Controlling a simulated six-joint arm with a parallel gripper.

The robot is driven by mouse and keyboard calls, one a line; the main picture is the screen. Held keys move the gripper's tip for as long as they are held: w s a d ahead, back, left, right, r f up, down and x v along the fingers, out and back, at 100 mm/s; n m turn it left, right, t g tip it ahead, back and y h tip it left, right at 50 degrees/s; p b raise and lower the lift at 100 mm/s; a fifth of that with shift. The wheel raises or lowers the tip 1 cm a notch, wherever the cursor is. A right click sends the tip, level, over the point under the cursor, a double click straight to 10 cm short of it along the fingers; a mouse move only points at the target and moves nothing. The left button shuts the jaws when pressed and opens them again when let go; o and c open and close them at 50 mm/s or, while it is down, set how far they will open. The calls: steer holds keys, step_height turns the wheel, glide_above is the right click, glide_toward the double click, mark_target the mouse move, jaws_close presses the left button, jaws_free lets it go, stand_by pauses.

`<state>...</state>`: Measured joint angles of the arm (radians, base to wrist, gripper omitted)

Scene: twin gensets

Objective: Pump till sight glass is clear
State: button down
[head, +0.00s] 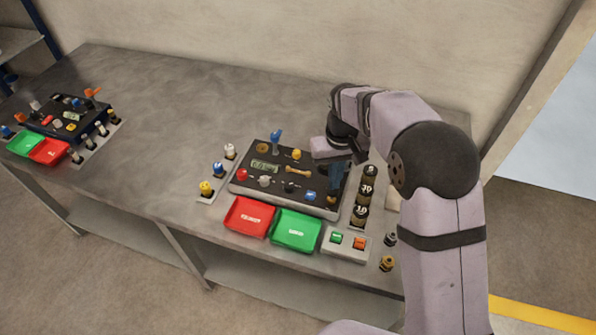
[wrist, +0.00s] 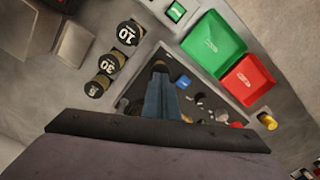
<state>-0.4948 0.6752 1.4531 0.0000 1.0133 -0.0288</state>
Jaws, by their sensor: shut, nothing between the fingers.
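The near control panel (head: 285,180) is a dark sloped box with a small display (head: 265,166), a blue lever (head: 276,140), a tan bar-shaped handle (head: 298,170) and several coloured knobs. It also shows in the wrist view (wrist: 130,103). My gripper (head: 333,199) is shut and empty, pointing down over the panel's right end. In the wrist view its blue-grey fingers (wrist: 160,80) reach toward a dark round part with a tan top (wrist: 160,66); I cannot tell whether they touch. I cannot make out for sure which parts are the pump and the sight glass.
Numbered black cylinders (head: 366,190) stand right of the panel. A red tray (head: 249,217), a green tray (head: 296,231) and a button box (head: 345,244) lie in front. A second panel (head: 68,117) stands far left.

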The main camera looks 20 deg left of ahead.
steer(key=shift+f, duration=0.3)
steer(key=shift+f+b, duration=1)
steer(key=shift+f, duration=0.5)
steer(key=shift+r+p, duration=1.55)
steer(key=shift+r, duration=0.2)
steer(key=shift+f, duration=0.15)
